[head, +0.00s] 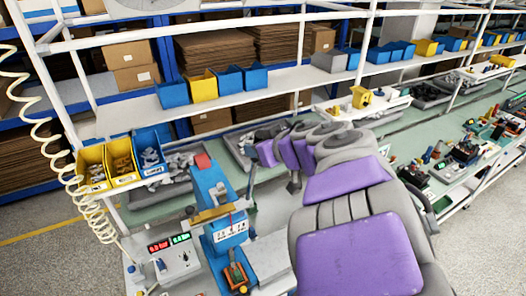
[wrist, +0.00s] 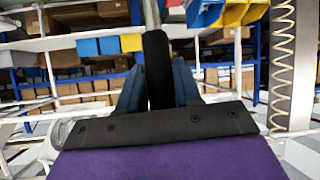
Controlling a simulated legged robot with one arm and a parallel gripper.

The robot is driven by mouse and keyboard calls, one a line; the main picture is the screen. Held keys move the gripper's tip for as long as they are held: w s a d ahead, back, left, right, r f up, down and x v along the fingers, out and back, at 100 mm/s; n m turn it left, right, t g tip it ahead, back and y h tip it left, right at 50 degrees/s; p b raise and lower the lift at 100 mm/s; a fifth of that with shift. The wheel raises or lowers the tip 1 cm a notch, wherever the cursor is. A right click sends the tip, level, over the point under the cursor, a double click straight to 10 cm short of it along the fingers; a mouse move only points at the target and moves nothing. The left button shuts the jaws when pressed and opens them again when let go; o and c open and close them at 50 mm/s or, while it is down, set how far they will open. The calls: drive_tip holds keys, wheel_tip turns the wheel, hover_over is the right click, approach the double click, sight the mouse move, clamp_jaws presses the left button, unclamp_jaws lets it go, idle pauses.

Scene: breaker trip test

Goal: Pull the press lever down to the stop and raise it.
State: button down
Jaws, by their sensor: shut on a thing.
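The blue press (head: 215,205) stands on the bench left of my purple and grey arm in the head view. Its lever shows close up in the wrist view as an upright black grip (wrist: 157,65) on a thin metal rod. My gripper (wrist: 158,90) has its two blue-grey fingers on either side of the black grip, shut on it. In the head view my gripper (head: 254,153) is small and beside the upper right side of the press. The lever's pivot is hidden in the wrist view, and the lever is hard to make out in the head view.
A control box (head: 168,258) with red and green displays stands left of the press. Yellow and blue bins (head: 122,168) sit behind it. A coiled cord (head: 45,130) hangs at the left. White shelf posts and rails surround the bench. Tools clutter the right bench.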

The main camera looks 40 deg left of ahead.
drive_tip(key=shift+w+a+r+h, duration=0.15)
drive_tip(key=shift+w+a, duration=0.1)
drive_tip(key=shift+a, duration=0.25)
drive_tip(key=shift+w+a+r+h, duration=0.1)
drive_tip(key=shift+w+a+h, duration=0.1)
drive_tip(key=shift+a, duration=0.25)
drive_tip(key=c, duration=0.9)
unclamp_jaws()
drive_tip(key=shift+o, duration=0.2)
drive_tip(key=v, duration=0.7)
drive_tip(key=shift+w, duration=0.15)
drive_tip(key=shift+r, duration=0.1)
